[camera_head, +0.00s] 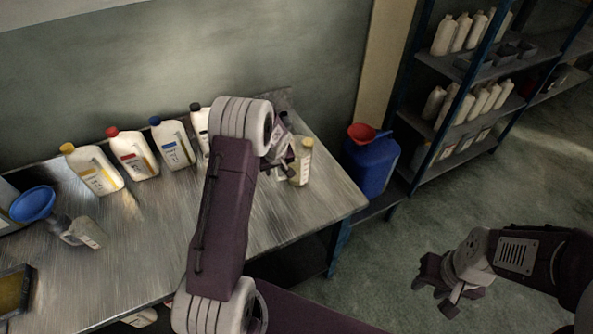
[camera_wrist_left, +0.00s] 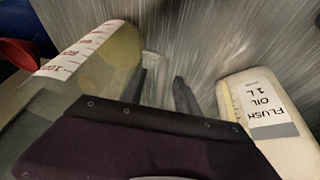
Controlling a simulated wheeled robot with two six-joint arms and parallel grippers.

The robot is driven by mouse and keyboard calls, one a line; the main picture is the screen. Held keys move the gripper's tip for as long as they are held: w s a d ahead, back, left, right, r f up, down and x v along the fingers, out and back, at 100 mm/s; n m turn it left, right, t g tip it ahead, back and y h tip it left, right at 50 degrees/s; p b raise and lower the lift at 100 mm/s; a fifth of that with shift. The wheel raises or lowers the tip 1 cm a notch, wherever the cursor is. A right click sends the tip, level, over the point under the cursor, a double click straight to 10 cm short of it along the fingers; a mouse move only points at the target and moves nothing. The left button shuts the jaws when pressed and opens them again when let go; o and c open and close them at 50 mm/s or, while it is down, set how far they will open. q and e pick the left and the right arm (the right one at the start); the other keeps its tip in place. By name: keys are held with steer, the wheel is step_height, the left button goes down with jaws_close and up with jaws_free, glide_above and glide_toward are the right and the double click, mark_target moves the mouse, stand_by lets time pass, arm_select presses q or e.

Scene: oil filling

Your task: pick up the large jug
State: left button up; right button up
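A large clear jug (camera_wrist_left: 95,75) with red graduation marks and yellowish contents stands on the metal table. It fills the left side of the left wrist view, and I take it to be the pale jug (camera_head: 302,163) at the table's right end in the head view. My left gripper (camera_head: 286,166) is beside it, fingers apart and pointing down to the table. In the wrist view the left gripper (camera_wrist_left: 162,85) has a small clear vessel (camera_wrist_left: 153,64) just beyond its fingertips; contact is unclear. My right gripper (camera_head: 432,289) is open and empty over the floor.
A flush oil bottle (camera_wrist_left: 268,110) stands close on the other side of my left gripper. Several capped bottles line the table's back, including a red-capped one (camera_head: 133,155). A blue funnel (camera_head: 33,204) is at left. A blue drum (camera_head: 370,167) with a red funnel stands right.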

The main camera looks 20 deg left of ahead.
arm_select(q)
jaws_close()
stand_by(1.4)
